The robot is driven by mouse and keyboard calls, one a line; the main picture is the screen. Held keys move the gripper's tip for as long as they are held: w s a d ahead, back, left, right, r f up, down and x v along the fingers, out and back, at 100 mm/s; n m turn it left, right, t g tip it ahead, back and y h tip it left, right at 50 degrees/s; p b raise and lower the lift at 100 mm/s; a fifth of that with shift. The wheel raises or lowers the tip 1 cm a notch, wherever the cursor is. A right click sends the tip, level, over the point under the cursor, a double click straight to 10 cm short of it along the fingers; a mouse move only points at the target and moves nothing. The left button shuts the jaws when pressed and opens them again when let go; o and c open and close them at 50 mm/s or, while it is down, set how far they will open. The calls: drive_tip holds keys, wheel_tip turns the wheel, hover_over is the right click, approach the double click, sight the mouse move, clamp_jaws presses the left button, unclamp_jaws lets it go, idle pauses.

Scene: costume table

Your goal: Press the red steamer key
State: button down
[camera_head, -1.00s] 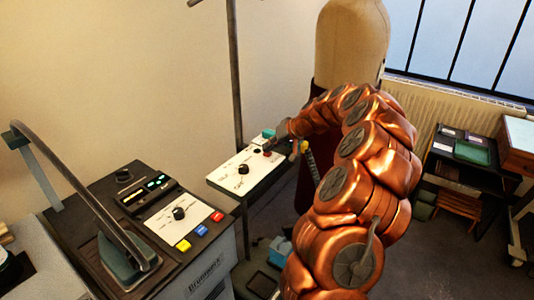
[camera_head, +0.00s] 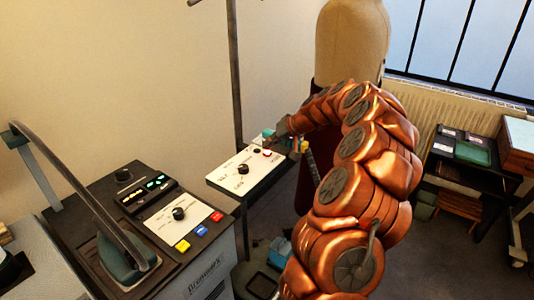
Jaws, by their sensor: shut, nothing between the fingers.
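The steamer's control panel (camera_head: 222,178) is a white-topped box beside the upright pole, at the middle of the view. A small red key (camera_head: 266,152) shows near its far right end. A black knob (camera_head: 243,169) sits nearer the front. My gripper (camera_head: 269,138) is shut and empty at the panel's far right end, just above and behind the red key. It looks apart from the key, but the exact gap is hard to judge. My copper arm hides part of the panel's right surroundings.
At left stands an ironing unit (camera_head: 150,190) with an iron (camera_head: 125,262) and yellow, blue and red keys (camera_head: 217,216). A dress form (camera_head: 350,45) stands behind my arm. The pole (camera_head: 235,80) rises behind the panel. A dark shelf (camera_head: 460,165) stands at right.

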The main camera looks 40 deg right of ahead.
sight(269, 153)
drive_tip(key=shift+r, duration=0.1)
drive_tip(key=shift+r, duration=2.2)
drive_tip(key=shift+r+p, duration=0.35)
drive_tip(key=shift+r, duration=0.35)
drive_tip(key=shift+a, duration=0.1)
drive_tip(key=s+a+r+n+g, duration=0.15)
drive_tip(key=s+a, duration=0.25)
drive_tip(key=a, duration=0.5)
drive_tip(key=s+a+n+g+y+p, duration=0.15)
drive_tip(key=s+a, duration=0.25)
drive_tip(key=a, duration=0.5)
drive_tip(key=s+a+r+n+g, duration=0.1)
drive_tip(key=s+a+g, duration=0.1)
drive_tip(key=s+a, duration=0.5)
drive_tip(key=s+a+f+g+h, duration=0.25)
drive_tip(key=s+a, duration=0.45)
drive_tip(key=s, duration=0.4)
drive_tip(key=s+d+f+g+h, duration=0.1)
drive_tip(key=s+f, duration=0.1)
drive_tip(key=s, duration=0.6)
drive_tip(key=s+f+g+h+p, duration=0.1)
drive_tip(key=s+f, duration=0.1)
drive_tip(key=s, duration=0.6)
drive_tip(key=shift+s+d+f+g+h, duration=0.25)
drive_tip(key=shift+s+d+g+h, duration=0.05)
drive_tip(key=shift+d+g+h, duration=0.1)
